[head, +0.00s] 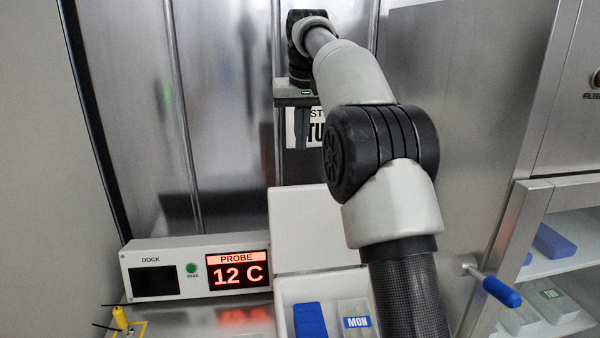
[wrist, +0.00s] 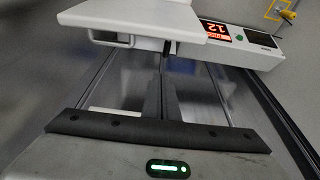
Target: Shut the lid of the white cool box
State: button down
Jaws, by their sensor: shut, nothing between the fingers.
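The white cool box (head: 283,312) stands open at the lower middle of the head view. Its white lid (head: 305,229) stands raised at the back, and it also fills the top of the wrist view (wrist: 140,18). My gripper (head: 302,145) is above and behind the lid in the head view, pointing down. In the wrist view its fingers (wrist: 168,62) are together and empty, with their tips close to the lid's edge. I cannot tell whether they touch it. My arm hides the box's right side.
Inside the box are a blue pack (head: 310,320) and a clear tub marked MON (head: 356,318). A probe dock (head: 195,268) reading 12 C stands left, with a yellow probe (head: 120,318) before it. At right, an open cabinet door has a blue-tipped handle (head: 501,291). Steel panels stand behind.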

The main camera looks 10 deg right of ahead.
notch_tip(320, 180, down, 9)
jog(key=s+b, duration=0.1)
jog(key=b, duration=0.1)
jog(key=shift+s, duration=0.15)
jog(key=shift+r, duration=0.1)
jog(key=shift+s+b, duration=0.1)
jog(key=shift+b, duration=0.4)
